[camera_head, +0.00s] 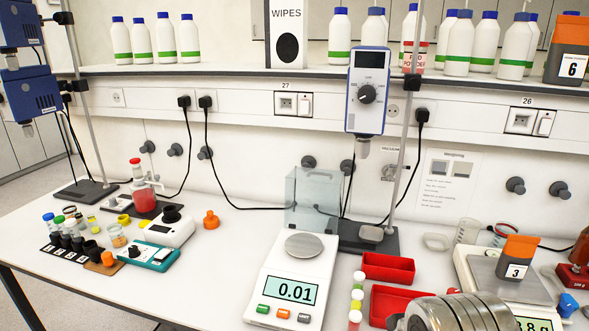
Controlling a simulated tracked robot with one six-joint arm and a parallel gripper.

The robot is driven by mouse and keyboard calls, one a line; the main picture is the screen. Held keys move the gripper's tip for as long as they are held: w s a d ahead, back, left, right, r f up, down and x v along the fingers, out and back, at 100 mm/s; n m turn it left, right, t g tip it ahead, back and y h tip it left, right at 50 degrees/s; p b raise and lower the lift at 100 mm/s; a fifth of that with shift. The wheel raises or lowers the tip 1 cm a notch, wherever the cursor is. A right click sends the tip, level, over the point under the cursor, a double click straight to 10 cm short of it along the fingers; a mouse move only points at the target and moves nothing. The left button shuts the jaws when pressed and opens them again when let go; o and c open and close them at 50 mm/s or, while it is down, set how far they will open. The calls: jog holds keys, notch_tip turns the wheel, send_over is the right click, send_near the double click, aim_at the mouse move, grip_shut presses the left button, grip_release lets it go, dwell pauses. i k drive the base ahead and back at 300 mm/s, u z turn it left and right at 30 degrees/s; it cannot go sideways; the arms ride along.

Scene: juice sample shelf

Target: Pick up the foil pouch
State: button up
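I cannot identify the foil pouch with certainty. A small, flat grey thing with rounded edges (370,233) lies on the dark base of the stirrer stand at the back middle. It could be the pouch, but it is too small to tell. A pale, shiny, low thing (437,241) lies on the bench to its right; its kind is also unclear. A ribbed metallic cylinder at the bottom right seems to be part of my arm. My gripper's fingers do not show.
A balance (293,285) reading 0.01 stands in front of the stand. Red trays (388,268) and capped vials (356,300) stand to its right. Another balance (475,268) carries a grey-and-orange container marked 3 (517,258). Bare bench (225,250) lies left of the first balance.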

aim_at(517, 256)
jog(key=z, duration=1.3)
